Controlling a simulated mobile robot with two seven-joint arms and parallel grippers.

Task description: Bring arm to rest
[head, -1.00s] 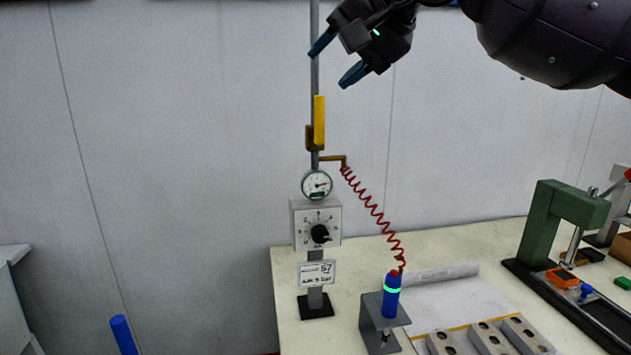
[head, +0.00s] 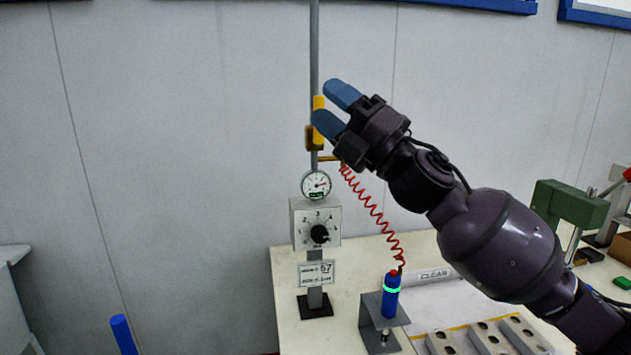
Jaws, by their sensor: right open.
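My right gripper (head: 334,110) is open and empty. It is raised above the table, with its blue fingertips pointing up and left. In the picture it overlaps the yellow valve handle (head: 317,138) on the grey pole; I cannot tell the distance between them. My right arm (head: 500,245) runs from the gripper down to the lower right corner. It hides part of the table and the green press. My left gripper is not in view.
A pressure gauge (head: 316,185) and a dial box (head: 317,223) sit on the pole. A red coiled hose (head: 372,207) runs to a blue dispenser (head: 391,297) in a grey stand (head: 370,320). Grey moulds (head: 488,337) lie in front. A green press (head: 570,205) stands right.

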